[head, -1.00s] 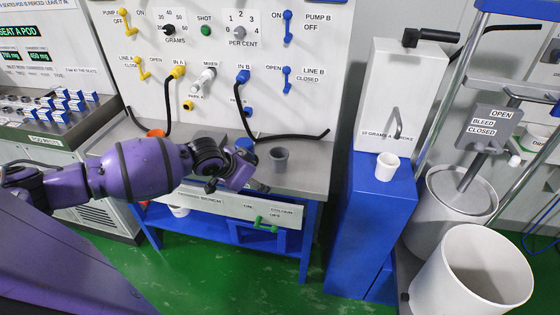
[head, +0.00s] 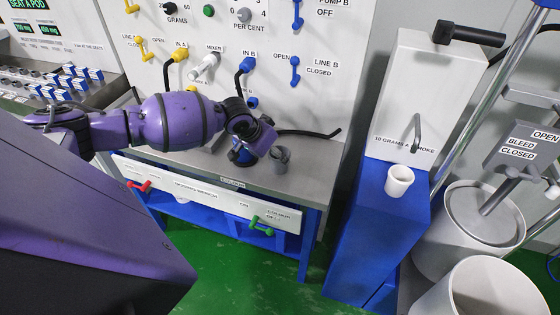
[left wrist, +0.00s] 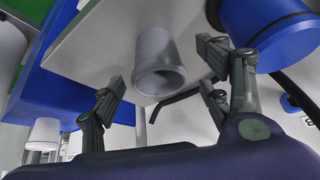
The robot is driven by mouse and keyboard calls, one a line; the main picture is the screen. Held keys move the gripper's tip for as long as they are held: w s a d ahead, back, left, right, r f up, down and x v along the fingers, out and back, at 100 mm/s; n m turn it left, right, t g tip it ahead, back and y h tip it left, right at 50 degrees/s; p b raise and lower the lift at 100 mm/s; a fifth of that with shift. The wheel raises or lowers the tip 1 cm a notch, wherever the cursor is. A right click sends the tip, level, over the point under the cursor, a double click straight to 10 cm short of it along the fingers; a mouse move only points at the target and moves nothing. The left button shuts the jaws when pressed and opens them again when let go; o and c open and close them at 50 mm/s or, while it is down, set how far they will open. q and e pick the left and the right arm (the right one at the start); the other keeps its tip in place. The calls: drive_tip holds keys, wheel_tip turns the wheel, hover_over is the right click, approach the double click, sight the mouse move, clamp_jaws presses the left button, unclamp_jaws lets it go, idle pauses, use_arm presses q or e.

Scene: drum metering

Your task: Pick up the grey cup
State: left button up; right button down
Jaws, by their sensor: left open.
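The grey cup (head: 279,158) stands on the grey bench (head: 310,180), near its right end. It also shows in the left wrist view (left wrist: 158,65), between the spread fingers and a little beyond them. My left gripper (head: 262,142) is just left of the cup in the head view. In the left wrist view my left gripper (left wrist: 162,82) is open, with nothing held. I cannot tell whether a finger touches the cup. My right gripper is not in view.
A blue cup (head: 238,157) stands close to the left of the grey cup, partly hidden by my gripper; it looms beside the fingers in the left wrist view (left wrist: 270,30). A black hose (head: 310,134) lies behind. A white cup (head: 399,181) sits on the blue stand (head: 375,225).

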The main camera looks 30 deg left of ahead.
use_arm(q)
drive_tip(key=x, duration=0.4)
drive_tip(key=shift+w+d+r, duration=0.1)
drive_tip(key=shift+w+d, duration=0.15)
drive_tip(key=shift+d, duration=0.05)
drive_tip(key=shift+w, duration=0.1)
drive_tip(key=c, duration=1.2)
drive_tip(key=shift+c, duration=0.3)
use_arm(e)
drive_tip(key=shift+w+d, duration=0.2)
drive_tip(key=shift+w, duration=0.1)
